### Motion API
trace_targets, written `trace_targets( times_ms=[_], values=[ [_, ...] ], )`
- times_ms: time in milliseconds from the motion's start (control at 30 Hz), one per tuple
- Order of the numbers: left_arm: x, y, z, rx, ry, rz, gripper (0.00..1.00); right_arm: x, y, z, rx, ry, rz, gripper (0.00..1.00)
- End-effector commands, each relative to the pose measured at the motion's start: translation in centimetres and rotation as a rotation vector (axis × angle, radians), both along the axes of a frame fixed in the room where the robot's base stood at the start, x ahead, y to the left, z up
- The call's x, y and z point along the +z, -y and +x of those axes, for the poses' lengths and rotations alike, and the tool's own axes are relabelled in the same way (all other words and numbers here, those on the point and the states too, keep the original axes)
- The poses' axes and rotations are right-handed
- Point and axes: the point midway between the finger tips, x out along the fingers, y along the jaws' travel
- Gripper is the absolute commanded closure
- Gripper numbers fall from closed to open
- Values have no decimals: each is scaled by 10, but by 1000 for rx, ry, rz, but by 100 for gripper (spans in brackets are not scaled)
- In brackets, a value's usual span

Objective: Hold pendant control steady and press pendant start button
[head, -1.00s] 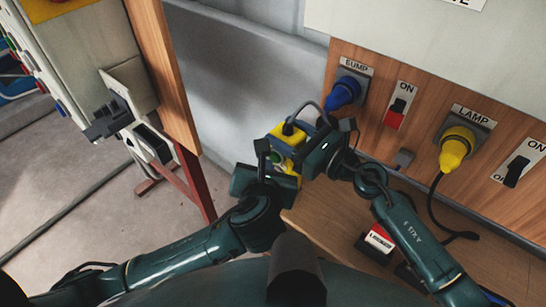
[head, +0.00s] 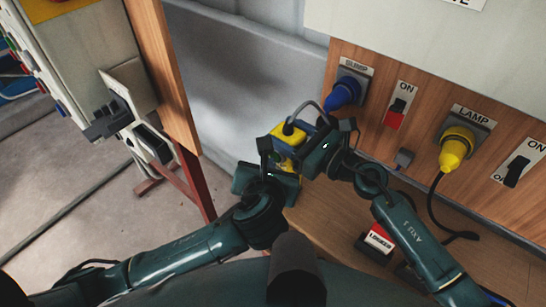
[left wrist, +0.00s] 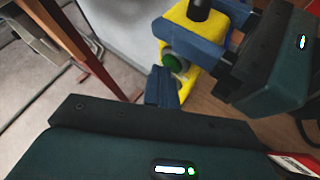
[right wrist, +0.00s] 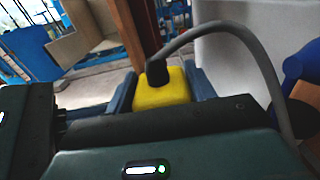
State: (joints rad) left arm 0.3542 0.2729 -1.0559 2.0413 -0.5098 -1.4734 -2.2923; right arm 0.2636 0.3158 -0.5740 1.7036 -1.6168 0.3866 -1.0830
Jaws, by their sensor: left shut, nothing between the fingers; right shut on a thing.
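The yellow pendant control (head: 285,162) hangs from a grey cable with a black gland at its top. My right gripper (head: 303,146) is shut on the pendant; in the right wrist view its blue fingers flank the yellow body (right wrist: 163,92). The green start button (left wrist: 176,63) shows on the pendant's face in the left wrist view. My left gripper (left wrist: 162,84) is shut and empty, with its fingertips right beside the button. I cannot tell whether they touch it. In the head view the left hand (head: 262,180) covers the pendant's lower part.
A wooden panel on the right carries a blue plug (head: 344,93), a yellow lamp plug (head: 455,149) and switches. A red-and-white labelled block (head: 378,240) sits on the wooden shelf below. A wooden post (head: 165,70) on a red leg stands at left.

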Motion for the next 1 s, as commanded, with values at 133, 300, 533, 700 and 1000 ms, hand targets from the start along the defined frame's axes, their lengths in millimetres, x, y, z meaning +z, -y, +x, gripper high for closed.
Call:
trace_targets(
  times_ms=[133,300,533,700,1000],
  values=[
    [0,-5,-6,0,1,0,100,-1,-1,-1,4,-1,0,81],
    [0,-9,-13,0,1,0,100,-1,-1,-1,3,-2,0,81],
    [0,-10,-13,0,0,0,100,-1,-1,-1,3,-2,0,81],
    [0,-13,-17,0,0,1,100,-1,-1,-1,3,-2,0,81],
    [-1,-30,-41,0,-2,1,100,-1,-1,-1,2,-2,0,81]
  ],
)
